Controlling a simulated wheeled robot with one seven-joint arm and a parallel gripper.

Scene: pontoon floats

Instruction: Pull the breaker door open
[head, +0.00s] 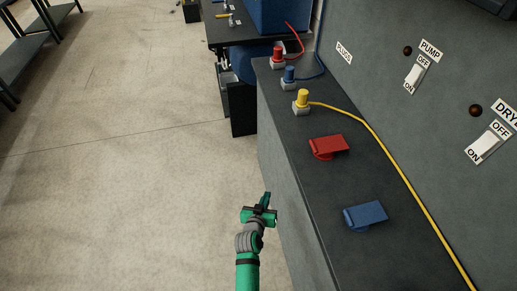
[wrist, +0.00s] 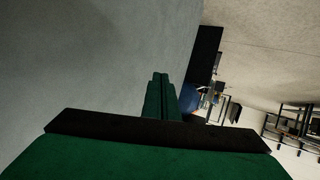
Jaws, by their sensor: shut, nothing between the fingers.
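I cannot make out a breaker door in either view. My gripper (head: 266,199) is beside the front face of the dark counter, over the floor, below the counter top's level as far as I can tell. It is shut and empty. In the wrist view its green fingers (wrist: 161,92) are together, with a plain grey surface to their left. A grey panel (head: 390,118) rises behind the counter and carries a PUMP switch (head: 416,75) and a second labelled switch (head: 487,145).
The counter (head: 302,170) bears a red flap (head: 330,145), a blue flap (head: 366,215) and red (head: 277,56), blue (head: 289,75) and yellow (head: 303,98) plugs with cables. A dark table (head: 225,36) stands beyond. The floor (head: 120,170) on the left is clear.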

